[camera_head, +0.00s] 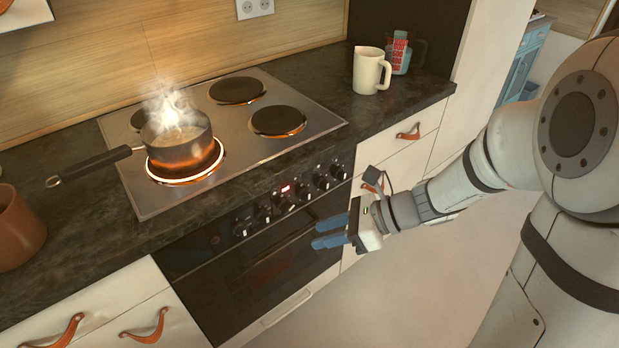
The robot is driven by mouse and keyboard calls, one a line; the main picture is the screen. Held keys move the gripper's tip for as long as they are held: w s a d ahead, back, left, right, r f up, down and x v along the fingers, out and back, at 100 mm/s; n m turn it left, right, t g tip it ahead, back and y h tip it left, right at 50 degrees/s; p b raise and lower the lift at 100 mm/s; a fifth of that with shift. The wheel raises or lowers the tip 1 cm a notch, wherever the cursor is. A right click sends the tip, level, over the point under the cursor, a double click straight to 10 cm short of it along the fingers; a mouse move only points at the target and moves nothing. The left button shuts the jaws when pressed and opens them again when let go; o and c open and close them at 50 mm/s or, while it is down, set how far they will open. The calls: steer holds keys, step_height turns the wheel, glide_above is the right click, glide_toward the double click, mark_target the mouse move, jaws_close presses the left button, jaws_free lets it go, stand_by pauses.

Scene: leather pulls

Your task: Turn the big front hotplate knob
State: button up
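A row of several dark knobs (285,201) runs along the front panel of the oven, around a small red display. I cannot tell which knob belongs to the big front hotplate. The front-left hotplate (212,168) glows orange under a steaming pot (178,137). My gripper (314,235) is in front of the oven, below and to the right of the middle of the knob row, apart from the knobs. Its two blue fingers point left with a narrow gap between them and nothing held.
The pot's long black handle (95,166) reaches left over the counter. A brown mug (18,230) is at the left edge. Drawers have leather pulls (408,132). The floor (430,290) is clear.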

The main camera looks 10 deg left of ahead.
steer(key=w+a+f+m+t+y+b, duration=0.2)
steer(key=w+a+f+m+t+y, duration=0.1)
steer(key=w+f+m, duration=0.4)
steer(key=m+t+b, duration=0.1)
steer(key=m+t, duration=0.3)
steer(key=m, duration=0.4)
glide_toward(291, 209)
steer(key=shift+m, duration=0.3)
steer(key=b+x, duration=0.1)
steer(key=x, duration=0.7)
steer(key=shift+a, duration=0.25)
steer(key=shift+c, duration=0.2)
jaws_close()
